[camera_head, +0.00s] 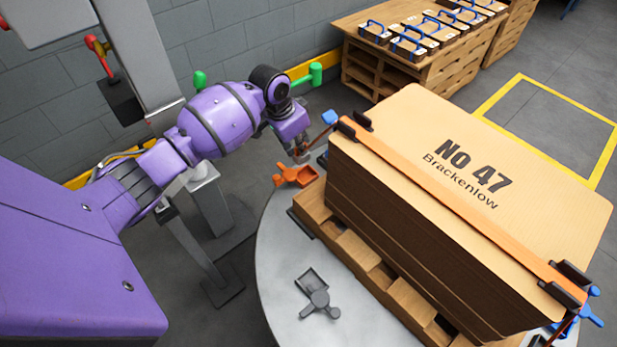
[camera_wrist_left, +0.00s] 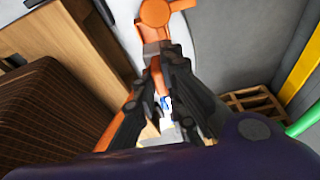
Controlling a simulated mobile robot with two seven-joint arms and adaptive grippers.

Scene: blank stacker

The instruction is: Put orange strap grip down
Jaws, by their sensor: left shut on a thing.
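The orange strap grip (camera_head: 294,175) is just below my left gripper (camera_head: 300,152), over the edge of the round grey table (camera_head: 268,262), close to the near left corner of the cardboard stack. In the left wrist view the orange strap grip (camera_wrist_left: 157,14) extends from between the dark fingers of my left gripper (camera_wrist_left: 163,95), which is shut on its handle. I cannot tell whether the grip touches the table. My right gripper is not in view.
A strapped stack of cardboard sheets (camera_head: 470,170) marked "NO 47" stands on a wooden pallet (camera_head: 345,245). A grey strap grip (camera_head: 318,294) lies on the table, with bare table around it.

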